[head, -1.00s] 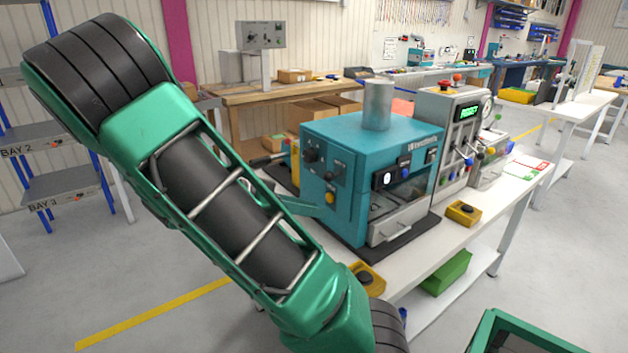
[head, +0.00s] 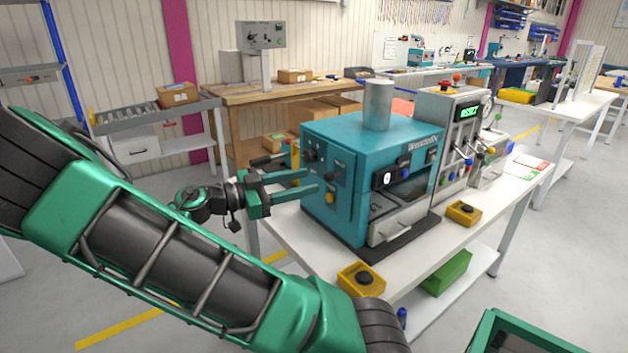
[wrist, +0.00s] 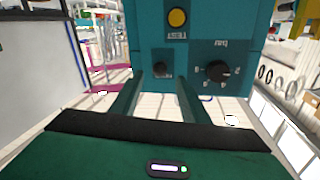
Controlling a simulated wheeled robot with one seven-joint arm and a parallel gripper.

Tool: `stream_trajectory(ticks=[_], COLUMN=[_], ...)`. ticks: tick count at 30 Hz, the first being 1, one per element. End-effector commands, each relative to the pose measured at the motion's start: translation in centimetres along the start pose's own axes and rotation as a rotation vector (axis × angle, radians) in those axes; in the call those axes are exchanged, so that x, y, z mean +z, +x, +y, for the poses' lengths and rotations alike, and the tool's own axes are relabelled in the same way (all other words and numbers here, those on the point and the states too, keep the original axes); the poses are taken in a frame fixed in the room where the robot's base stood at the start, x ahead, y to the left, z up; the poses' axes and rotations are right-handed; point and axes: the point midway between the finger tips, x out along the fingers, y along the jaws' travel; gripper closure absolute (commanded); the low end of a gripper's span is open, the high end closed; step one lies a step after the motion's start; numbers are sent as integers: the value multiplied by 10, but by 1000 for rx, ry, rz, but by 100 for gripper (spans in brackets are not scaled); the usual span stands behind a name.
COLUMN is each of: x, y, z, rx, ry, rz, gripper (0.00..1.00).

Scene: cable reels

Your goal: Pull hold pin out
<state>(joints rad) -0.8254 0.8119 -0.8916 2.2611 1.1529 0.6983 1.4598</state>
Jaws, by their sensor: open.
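The teal machine (head: 385,145) stands on the white table, and its left side panel faces my gripper (head: 316,183). A small black knob (wrist: 160,69) on that panel looks like the hold pin, though its label is too small to read. In the wrist view, which is upside down, it appears between my two open fingers (wrist: 159,82) and seems to be still ahead of them. Nothing is held. A larger black rotary knob (wrist: 218,72) and a yellow button (wrist: 177,17) sit near it on the panel.
A yellow box with a black button (head: 361,279) stands at the table's front edge, and a similar one (head: 463,212) is further right. A grey machine (head: 455,135) stands behind. The wooden bench (head: 235,93) is at the back. Free floor lies left of the table.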

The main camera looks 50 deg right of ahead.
Motion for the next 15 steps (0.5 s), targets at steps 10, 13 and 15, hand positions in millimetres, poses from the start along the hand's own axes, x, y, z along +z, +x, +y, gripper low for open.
stream_trajectory(ticks=[10, 13, 15], x=[0, 0, 0], y=[43, 46, 47], z=[0, 0, 0], rx=[1, 0, 0], ry=[-1, 0, 0], rz=[-1, -1, -1], gripper=[59, 59, 59])
